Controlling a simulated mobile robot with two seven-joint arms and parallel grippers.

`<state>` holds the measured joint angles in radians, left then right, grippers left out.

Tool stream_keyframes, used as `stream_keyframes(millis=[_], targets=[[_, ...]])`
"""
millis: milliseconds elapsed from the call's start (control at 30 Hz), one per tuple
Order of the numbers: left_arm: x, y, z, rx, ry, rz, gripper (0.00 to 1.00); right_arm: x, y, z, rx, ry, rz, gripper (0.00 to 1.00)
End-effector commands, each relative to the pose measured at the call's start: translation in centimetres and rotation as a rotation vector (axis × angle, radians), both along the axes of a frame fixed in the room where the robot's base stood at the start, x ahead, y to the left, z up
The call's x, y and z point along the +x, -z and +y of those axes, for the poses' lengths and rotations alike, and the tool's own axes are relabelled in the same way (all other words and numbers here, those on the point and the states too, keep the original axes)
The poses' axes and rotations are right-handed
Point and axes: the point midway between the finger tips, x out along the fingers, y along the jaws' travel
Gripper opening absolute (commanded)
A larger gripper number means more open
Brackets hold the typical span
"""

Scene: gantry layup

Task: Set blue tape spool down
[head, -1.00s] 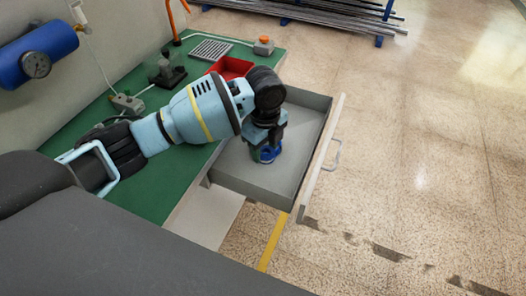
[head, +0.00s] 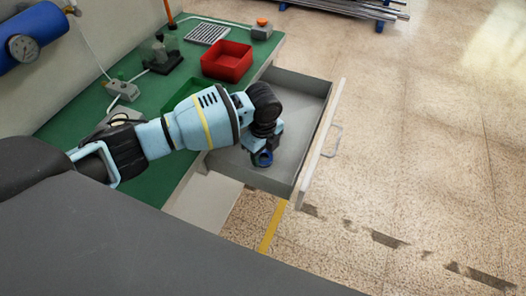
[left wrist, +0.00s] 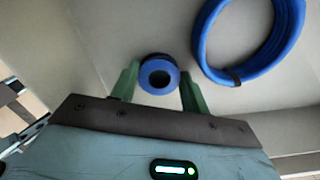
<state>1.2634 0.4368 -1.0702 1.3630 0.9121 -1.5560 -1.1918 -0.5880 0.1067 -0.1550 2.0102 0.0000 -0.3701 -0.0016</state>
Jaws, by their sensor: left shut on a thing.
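The blue tape spool (left wrist: 147,77), a small blue ring with a dark centre, sits between the green fingers of my left gripper (left wrist: 158,76) in the left wrist view. The gripper is shut on it. In the head view my left gripper (head: 262,154) points down inside the open grey drawer (head: 299,84), near its front end. A blue ring shows at the fingertips there. I cannot tell whether the spool touches the drawer floor. A larger blue coil (left wrist: 205,32) with a dark band lies on the drawer floor beside the spool. My right gripper is not in view.
A red bin (head: 227,62) and a green tray (head: 188,99), partly behind my arm, stand on the green bench (head: 165,190). The drawer's front panel with its handle (head: 333,140) is at the right. The drawer's far part is clear.

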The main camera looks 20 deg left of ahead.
Motion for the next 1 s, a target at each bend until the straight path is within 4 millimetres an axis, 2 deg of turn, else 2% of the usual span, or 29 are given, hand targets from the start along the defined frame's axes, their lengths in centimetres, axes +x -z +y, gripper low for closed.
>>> stream_keyframes(millis=[233,267,400,767,867,1000], targets=[[0.0,0.4,0.0,-0.001,0.0,0.001,0.24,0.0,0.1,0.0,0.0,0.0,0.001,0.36],[0.0,0.3,0.0,-0.001,0.0,0.0,0.49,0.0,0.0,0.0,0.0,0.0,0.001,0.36],[0.0,0.3,0.0,0.0,0.0,0.0,0.67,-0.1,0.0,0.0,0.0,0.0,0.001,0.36],[0.0,-0.2,0.0,0.001,0.0,-0.001,0.67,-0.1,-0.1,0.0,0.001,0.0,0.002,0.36],[0.1,-1.3,0.0,0.0,0.0,-0.002,0.67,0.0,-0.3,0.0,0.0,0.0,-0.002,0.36],[0.1,-3.9,0.0,-0.002,0.001,-0.005,0.67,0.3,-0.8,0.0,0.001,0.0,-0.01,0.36]])
